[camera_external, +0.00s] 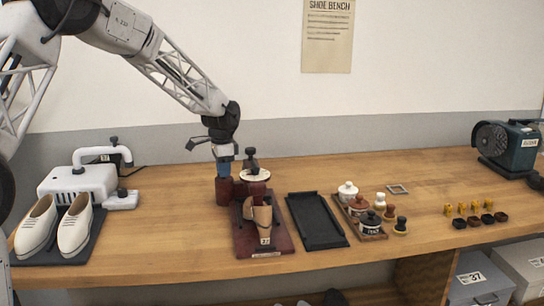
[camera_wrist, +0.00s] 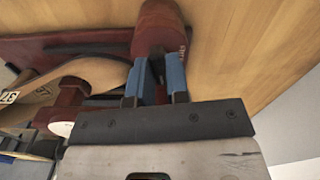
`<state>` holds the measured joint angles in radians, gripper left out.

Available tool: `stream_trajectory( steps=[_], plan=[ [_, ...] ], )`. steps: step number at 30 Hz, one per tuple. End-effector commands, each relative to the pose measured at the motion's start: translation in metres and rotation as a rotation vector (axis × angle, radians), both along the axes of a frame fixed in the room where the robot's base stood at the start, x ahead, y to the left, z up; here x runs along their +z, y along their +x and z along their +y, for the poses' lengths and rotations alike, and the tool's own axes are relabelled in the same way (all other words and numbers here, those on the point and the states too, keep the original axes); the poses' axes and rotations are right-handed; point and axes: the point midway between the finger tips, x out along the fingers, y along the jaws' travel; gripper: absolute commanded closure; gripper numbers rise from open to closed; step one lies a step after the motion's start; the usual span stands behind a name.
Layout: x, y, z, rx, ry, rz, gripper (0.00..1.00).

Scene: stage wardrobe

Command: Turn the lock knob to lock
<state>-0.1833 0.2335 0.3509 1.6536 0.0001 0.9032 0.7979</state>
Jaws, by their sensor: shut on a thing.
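A dark red base (camera_external: 247,240) on the bench holds a tan wooden shoe form (camera_external: 263,218) with a small number tag. A white disc with a black knob (camera_external: 250,160) stands above it. A dark red rounded part (camera_external: 223,192), which looks like the lock knob, stands at the base's back left; it also shows in the wrist view (camera_wrist: 160,28), with small unreadable marks on its side. My gripper (camera_external: 223,168) points down at it. In the wrist view, my blue fingers (camera_wrist: 161,72) are shut on it, one on each side. The exact contact is partly hidden.
A black tray (camera_external: 318,220) lies right of the base, then a wooden tray (camera_external: 357,228) with lidded pots. White shoes (camera_external: 55,228) and a white machine (camera_external: 80,182) stand at left. A dark green machine (camera_external: 507,148) is far right. The bench between has free room.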

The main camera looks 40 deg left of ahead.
Motion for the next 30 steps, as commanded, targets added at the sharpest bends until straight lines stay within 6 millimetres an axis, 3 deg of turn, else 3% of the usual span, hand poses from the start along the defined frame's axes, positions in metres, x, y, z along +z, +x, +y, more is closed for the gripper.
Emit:
stream_trajectory(
  steps=[9, 25, 26, 30],
  plan=[
    [0.0003, 0.0003, -0.0001, -0.156, 0.000, 0.000, 1.00],
    [0.0003, 0.0003, -0.0001, -0.187, 0.000, 0.000, 1.00],
    [0.0003, 0.0003, -0.0001, -0.187, 0.000, 0.000, 0.81],
    [0.0003, 0.0002, 0.0000, -0.187, 0.000, 0.000, 0.60]
  ],
)
